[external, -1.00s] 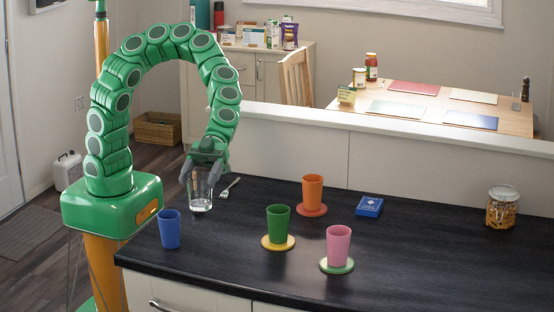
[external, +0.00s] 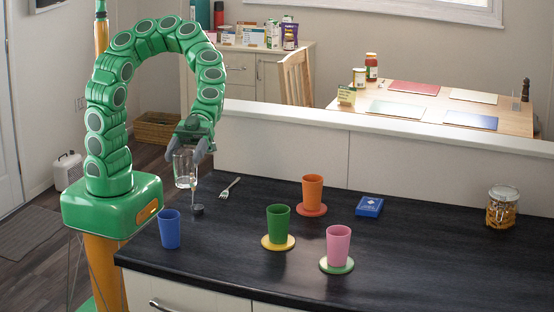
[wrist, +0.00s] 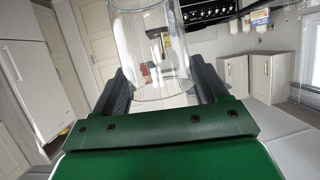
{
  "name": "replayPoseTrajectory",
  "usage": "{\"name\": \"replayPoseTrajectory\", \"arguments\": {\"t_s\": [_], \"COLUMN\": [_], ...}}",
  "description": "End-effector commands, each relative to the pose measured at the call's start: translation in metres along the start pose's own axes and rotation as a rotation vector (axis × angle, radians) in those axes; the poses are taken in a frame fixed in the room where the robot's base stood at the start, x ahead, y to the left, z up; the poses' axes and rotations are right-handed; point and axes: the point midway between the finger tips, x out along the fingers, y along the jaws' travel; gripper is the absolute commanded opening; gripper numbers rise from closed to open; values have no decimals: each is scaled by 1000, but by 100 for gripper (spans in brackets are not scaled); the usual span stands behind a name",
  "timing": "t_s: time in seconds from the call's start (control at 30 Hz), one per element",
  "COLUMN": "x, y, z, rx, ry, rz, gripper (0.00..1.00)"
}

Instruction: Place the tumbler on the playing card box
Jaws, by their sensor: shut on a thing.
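The tumbler is a clear glass (external: 183,172), and it also shows in the wrist view (wrist: 148,40) between the two fingers. My gripper (external: 189,155) is shut on it and holds it upright above the left part of the dark counter, clear of the surface. In the wrist view my gripper (wrist: 160,78) has one finger on each side of the glass. The playing card box (external: 369,207) is a flat blue box lying on the counter, well to the right of my gripper, with nothing on top of it.
On the dark counter (external: 430,255) are a blue cup (external: 169,229), a fork (external: 229,188), a small dark-based item (external: 197,209), green (external: 278,223), orange (external: 312,188) and pink (external: 339,245) cups on coasters, and a jar (external: 502,207). A low wall (external: 300,127) runs behind.

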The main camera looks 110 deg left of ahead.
Motion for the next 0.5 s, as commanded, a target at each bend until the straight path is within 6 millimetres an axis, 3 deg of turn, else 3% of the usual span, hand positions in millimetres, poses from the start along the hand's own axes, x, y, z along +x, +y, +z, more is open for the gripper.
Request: {"name": "replayPoseTrajectory", "arguments": {"t_s": [0.43, 0.5], "x": [-21, -20], "y": [-2, -12], "z": [-51, -51], "rx": [4, -10], "ry": [0, -1], "rz": [-1, -27], "gripper": [12, 12]}}
